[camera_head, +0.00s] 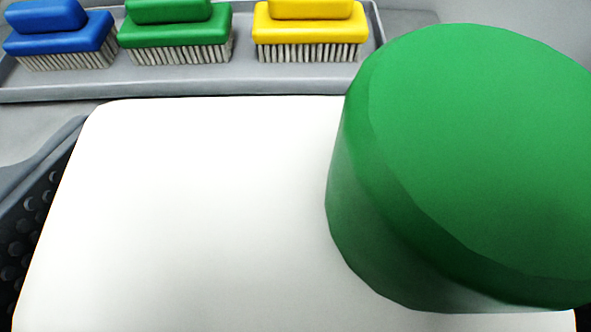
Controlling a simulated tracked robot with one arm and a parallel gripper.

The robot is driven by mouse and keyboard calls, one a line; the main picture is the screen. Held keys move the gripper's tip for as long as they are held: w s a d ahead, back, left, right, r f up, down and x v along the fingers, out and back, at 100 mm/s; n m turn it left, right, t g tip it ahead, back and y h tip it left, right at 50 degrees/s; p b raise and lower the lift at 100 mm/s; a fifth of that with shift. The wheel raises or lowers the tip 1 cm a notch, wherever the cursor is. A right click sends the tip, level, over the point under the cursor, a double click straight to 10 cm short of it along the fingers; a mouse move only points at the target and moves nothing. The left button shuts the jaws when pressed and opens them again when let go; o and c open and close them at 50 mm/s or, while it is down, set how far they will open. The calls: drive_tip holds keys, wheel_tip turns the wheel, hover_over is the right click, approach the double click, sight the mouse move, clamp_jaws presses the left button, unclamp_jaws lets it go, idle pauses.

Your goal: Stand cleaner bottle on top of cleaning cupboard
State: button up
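The cleaner bottle (210,210) fills the lower and middle part of the view, close to the camera. It has a broad white body with rounded corners and a large green cap (470,150) at the right. My gripper (310,268) is around the bottle. One dark finger with a knobbly pad lies against the bottle's left side, and only a dark sliver of the other shows at the lower right corner. The gripper looks shut on the bottle. The bottle's underside is hidden. A grey surface (45,122), which may be the cleaning cupboard's top, lies beyond the bottle.
A shallow grey tray (190,85) lies across the back. It holds a blue brush (60,45), a green brush (175,38) and a yellow brush (310,32), bristles down. A strip of bare grey surface shows at the left, in front of the tray.

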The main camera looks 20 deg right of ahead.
drive_tip(key=v, duration=1.1)
drive_tip(key=shift+b, duration=0.4)
drive_tip(key=shift+s+a, duration=0.1)
drive_tip(key=w+a+r+n+t+y, duration=0.1)
drive_tip(key=a+r, duration=0.3)
drive_tip(key=r, duration=0.7)
drive_tip(key=a+r+n+t+y, duration=0.1)
drive_tip(key=a+r, duration=0.3)
drive_tip(key=r, duration=0.8)
drive_tip(key=s+a+r, duration=0.3)
drive_tip(key=s+r, duration=0.1)
drive_tip(key=r, duration=0.3)
drive_tip(key=s+a+r+y, duration=0.1)
drive_tip(key=s+a+r, duration=0.1)
drive_tip(key=s+r, duration=0.2)
drive_tip(key=s+a+r+n, duration=0.1)
drive_tip(key=s+a+r, duration=0.2)
drive_tip(key=r, duration=0.7)
drive_tip(key=shift+s+a+r+t+y, duration=0.3)
drive_tip(key=shift+s+r, duration=0.1)
drive_tip(key=shift+s, duration=0.6)
